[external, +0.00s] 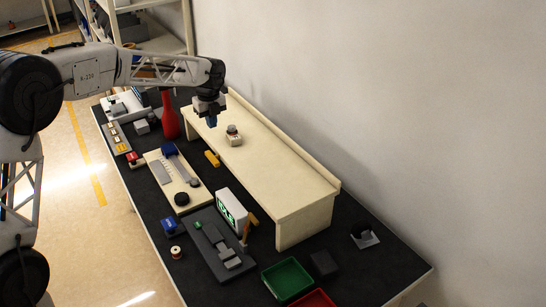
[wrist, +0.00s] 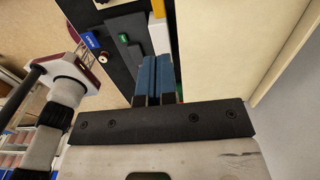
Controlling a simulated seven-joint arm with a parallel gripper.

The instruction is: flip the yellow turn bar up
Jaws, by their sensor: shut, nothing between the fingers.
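A small yellow bar (external: 211,158) lies low on the dark table, beside the front edge of the wooden shelf. A second yellow-tan piece (external: 253,219) shows behind the white display box. I cannot tell for sure which one is the turn bar. A bit of yellow (wrist: 158,8) also shows at the top of the wrist view. My gripper (external: 212,121) hangs above the far part of the shelf, pointing down, apart from both pieces. In the wrist view its blue fingers (wrist: 152,80) are together with nothing between them.
The wooden shelf (external: 285,185) runs along the wall, with a small white device (external: 233,135) on it. A red bottle (external: 169,115) stands at the back left. The white display box (external: 231,208), a grey fixture (external: 215,245) and a green tray (external: 287,279) crowd the front.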

